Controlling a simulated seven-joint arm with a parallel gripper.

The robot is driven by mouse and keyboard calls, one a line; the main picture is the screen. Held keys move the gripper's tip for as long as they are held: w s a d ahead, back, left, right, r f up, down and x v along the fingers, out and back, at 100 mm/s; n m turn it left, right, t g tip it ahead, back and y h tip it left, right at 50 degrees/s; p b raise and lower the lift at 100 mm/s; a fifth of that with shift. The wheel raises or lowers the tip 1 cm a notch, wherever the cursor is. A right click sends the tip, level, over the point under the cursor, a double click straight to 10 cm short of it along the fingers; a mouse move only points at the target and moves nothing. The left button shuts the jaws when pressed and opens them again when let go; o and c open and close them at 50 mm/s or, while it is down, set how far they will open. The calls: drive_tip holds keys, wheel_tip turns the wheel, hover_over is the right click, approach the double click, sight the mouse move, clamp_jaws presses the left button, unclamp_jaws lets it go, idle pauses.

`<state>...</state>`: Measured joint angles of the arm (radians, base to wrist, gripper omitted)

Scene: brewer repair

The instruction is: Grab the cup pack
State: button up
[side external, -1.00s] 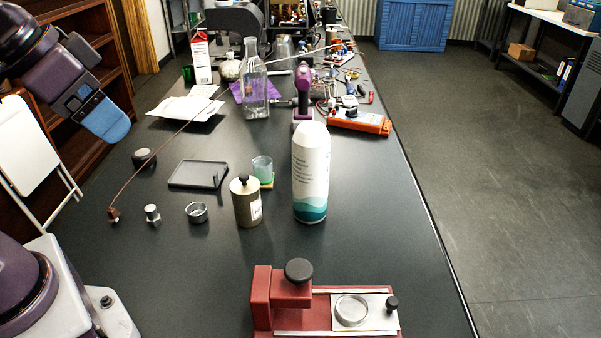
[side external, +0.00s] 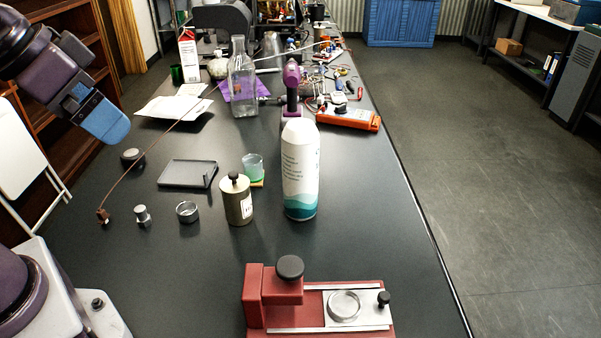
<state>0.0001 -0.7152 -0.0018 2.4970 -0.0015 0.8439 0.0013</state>
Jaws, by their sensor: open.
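No thing in view is plainly a cup pack. A small open metal cup (side external: 187,212) stands upright on the dark table, left of a tan canister (side external: 237,200) with a black knob. A clear beaker (side external: 253,167) with green contents stands behind the canister on a small yellowish pad. A red press-like fixture (side external: 318,297) in front has a metal ring (side external: 343,305) on its pale plate. My gripper (side external: 112,132), with a blue end, is at upper left, raised and apart from these things. Its separate fingers are hard to make out, and nothing shows held.
A tall white bottle (side external: 300,172) stands right of the canister. A shallow black tray (side external: 188,173), a small metal piece (side external: 141,215) and a thin brown wire (side external: 140,172) lie to the left. Tools and a glass bottle (side external: 243,80) crowd the back.

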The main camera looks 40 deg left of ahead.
drive_tip(key=w+d+f+t, duration=0.1)
drive_tip(key=w+f+t, duration=0.25)
drive_tip(key=w, duration=0.95)
drive_tip(key=t, duration=0.5)
approach(289, 156)
wheel_tip(289, 156, up, 3)
drive_tip(key=w, duration=0.2)
wheel_tip(289, 156, down, 6)
drive_tip(key=s+t, duration=0.1)
drive_tip(key=t, duration=0.3)
drive_tip(key=shift+g, duration=0.25)
drive_tip(key=w, duration=0.6)
drive_tip(key=shift+w, duration=0.4)
drive_tip(key=shift+w+a, duration=0.15)
drive_tip(key=shift+w, duration=1.2)
drive_tip(key=shift+w+a, duration=0.1)
drive_tip(key=shift+w, duration=1.25)
drive_tip(key=c, duration=1.2)
drive_tip(key=shift+r, duration=0.15)
drive_tip(key=shift+c, duration=1)
